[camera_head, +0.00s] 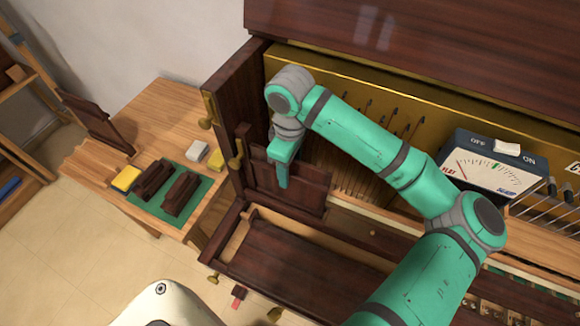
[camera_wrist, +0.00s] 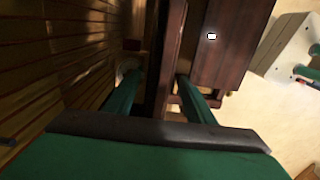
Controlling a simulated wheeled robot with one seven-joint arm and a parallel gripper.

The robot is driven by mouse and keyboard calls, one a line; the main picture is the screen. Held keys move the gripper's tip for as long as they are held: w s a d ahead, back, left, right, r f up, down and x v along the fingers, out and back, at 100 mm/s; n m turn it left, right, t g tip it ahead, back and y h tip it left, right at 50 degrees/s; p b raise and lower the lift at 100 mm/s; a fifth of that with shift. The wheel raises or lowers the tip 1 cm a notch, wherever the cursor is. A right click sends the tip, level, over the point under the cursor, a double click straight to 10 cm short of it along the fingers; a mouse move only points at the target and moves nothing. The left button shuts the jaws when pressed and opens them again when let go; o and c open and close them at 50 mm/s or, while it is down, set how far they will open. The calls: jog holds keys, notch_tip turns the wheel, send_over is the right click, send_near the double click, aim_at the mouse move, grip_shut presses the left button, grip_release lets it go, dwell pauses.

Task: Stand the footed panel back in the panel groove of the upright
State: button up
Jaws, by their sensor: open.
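The dark wood footed panel (camera_head: 306,194) stands at the left end of the opened upright (camera_head: 222,85), low in its front. My gripper (camera_head: 283,178) is over this panel's upper edge. In the wrist view the panel (camera_wrist: 165,70) runs between the two green fingers of my gripper (camera_wrist: 157,92), and the fingers are apart. The panel looks upright. Its foot and the panel groove are hidden, so I cannot tell whether it is seated in the groove.
A side table (camera_head: 165,105) at left holds another dark panel (camera_head: 98,122), a green mat (camera_head: 180,221) with dark blocks, and yellow and white blocks. A tuning meter (camera_head: 490,168) sits on the upright at right. A dark board (camera_head: 300,258) lies below the panel.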

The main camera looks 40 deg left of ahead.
notch_tip(320, 180, up, 11)
jog(key=shift+f, duration=0.1)
dwell(0.3)
jog(key=shift+w+d, duration=0.1)
dwell(0.6)
